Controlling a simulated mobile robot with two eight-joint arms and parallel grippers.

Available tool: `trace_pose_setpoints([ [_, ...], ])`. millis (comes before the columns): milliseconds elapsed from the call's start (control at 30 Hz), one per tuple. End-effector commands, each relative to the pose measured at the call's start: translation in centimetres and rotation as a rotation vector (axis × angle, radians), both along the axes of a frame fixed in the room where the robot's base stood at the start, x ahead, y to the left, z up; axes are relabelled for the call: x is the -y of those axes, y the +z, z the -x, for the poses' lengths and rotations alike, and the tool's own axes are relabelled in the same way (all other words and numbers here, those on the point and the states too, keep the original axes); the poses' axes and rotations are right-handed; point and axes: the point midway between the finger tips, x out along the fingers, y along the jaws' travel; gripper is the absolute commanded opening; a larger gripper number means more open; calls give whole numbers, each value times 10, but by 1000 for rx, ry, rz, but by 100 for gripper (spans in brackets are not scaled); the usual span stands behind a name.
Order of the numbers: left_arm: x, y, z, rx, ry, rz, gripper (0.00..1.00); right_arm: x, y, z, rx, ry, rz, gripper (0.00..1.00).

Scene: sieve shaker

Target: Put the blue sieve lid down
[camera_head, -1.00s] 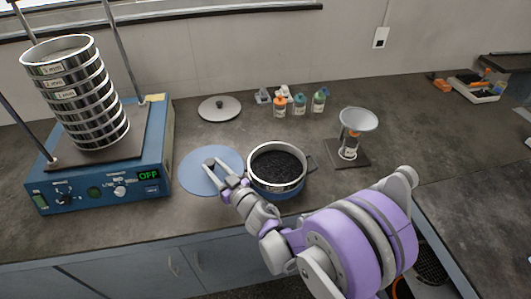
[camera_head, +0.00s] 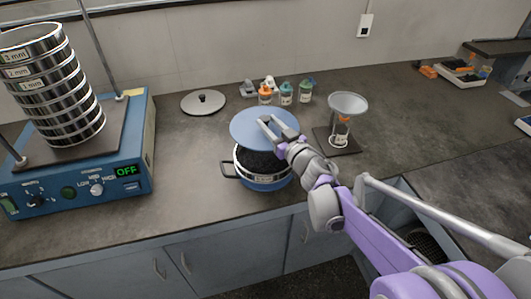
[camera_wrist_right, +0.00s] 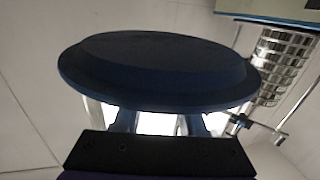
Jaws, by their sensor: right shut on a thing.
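The blue sieve lid (camera_head: 250,124) is a flat blue disc held up in my right gripper (camera_head: 268,122). In the head view it hangs above the back part of a blue pot (camera_head: 262,184) filled with dark grains. The gripper is shut on the lid's middle. In the right wrist view the dark underside of the lid (camera_wrist_right: 155,70) fills the middle, and the fingers (camera_wrist_right: 155,123) show below it. Part of the pot's rim is hidden behind the lid. My left gripper is not in view.
The blue shaker (camera_head: 82,158) with a sieve stack (camera_head: 58,85) stands at left, its display reading OFF. A grey lid (camera_head: 204,102) and several small bottles (camera_head: 286,92) stand at the back. A funnel stand (camera_head: 342,118) is at right. The counter between shaker and pot is clear.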

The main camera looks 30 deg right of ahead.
Motion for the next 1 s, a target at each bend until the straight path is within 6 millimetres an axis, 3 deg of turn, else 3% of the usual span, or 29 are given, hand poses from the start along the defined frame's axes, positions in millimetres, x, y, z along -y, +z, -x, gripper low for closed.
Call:
trace_pose_setpoints([
  [200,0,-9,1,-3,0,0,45,0,-37,0,0,1,0,0],
  [367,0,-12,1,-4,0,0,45,0,-52,0,0,0,0,0],
  [600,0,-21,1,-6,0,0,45,0,-88,0,-1,0,0,0],
  [1000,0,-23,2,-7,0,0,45,0,-94,0,0,0,0,0],
])
